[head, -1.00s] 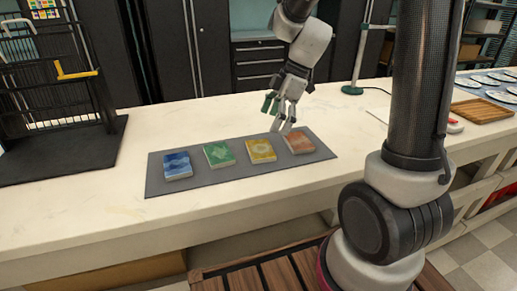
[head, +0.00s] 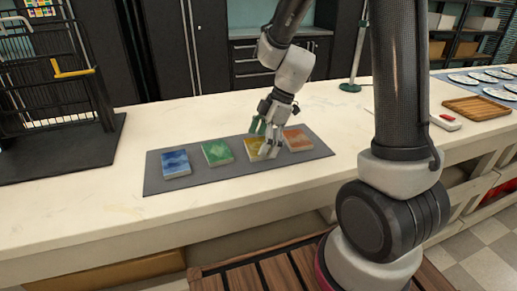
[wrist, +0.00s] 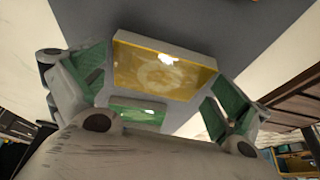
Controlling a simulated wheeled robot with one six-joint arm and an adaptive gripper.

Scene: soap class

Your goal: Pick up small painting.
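Several small block-like painted pieces lie flat in a row on a grey mat (head: 225,172): a blue one (head: 176,163), a green one (head: 217,152), a yellow one (head: 253,147) and an orange one (head: 298,140). My gripper (head: 264,143) is low over the yellow piece and hides part of it in the head view. In the wrist view the yellow piece (wrist: 165,68) lies between the spread, green-padded fingers of my gripper (wrist: 155,82), with gaps on both sides. A smaller green rectangle (wrist: 137,113) shows below it; I cannot tell what it is.
The mat lies on a long pale counter (head: 130,215). A black rack (head: 65,110) stands at the left. A green-based stand (head: 350,87) is behind the mat. A wooden tray (head: 478,108) and several plates (head: 490,77) are at the right.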

